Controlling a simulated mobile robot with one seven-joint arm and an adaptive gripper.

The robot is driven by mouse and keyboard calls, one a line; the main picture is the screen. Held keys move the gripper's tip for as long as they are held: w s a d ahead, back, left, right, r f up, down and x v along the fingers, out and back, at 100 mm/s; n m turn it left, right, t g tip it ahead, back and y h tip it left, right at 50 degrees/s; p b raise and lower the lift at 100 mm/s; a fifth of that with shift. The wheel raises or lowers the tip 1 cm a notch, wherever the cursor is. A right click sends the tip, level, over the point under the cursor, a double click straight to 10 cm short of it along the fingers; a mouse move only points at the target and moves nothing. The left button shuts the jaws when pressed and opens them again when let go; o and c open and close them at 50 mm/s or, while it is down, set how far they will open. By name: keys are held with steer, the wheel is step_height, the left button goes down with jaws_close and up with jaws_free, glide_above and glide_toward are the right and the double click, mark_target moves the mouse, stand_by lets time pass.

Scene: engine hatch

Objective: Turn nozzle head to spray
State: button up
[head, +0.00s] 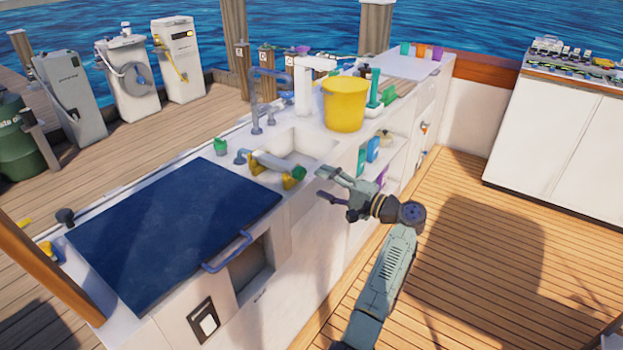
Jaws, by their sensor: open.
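My gripper (322,184) is open and empty, in front of the counter's front side and below the sink edge in the picture. Its two fingers point left. A pale bar with yellow end pieces (272,166) lies at the sink's near left edge, left of my gripper and apart from it. A small blue-grey fitting (240,157) is at its left end. A blue-grey curved faucet (265,100) stands behind the sink (297,141). I cannot tell for sure which of these parts is the nozzle head, nor how it is turned.
A yellow bucket (344,106) stands on the counter right of the sink. A dark blue hatch lid (170,230) with a blue handle covers the counter's left part. Bottles (372,148) stand on an open shelf below. The deck (480,240) at right is clear.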

steer(key=v, duration=0.5)
steer(key=shift+s+d, duration=0.25)
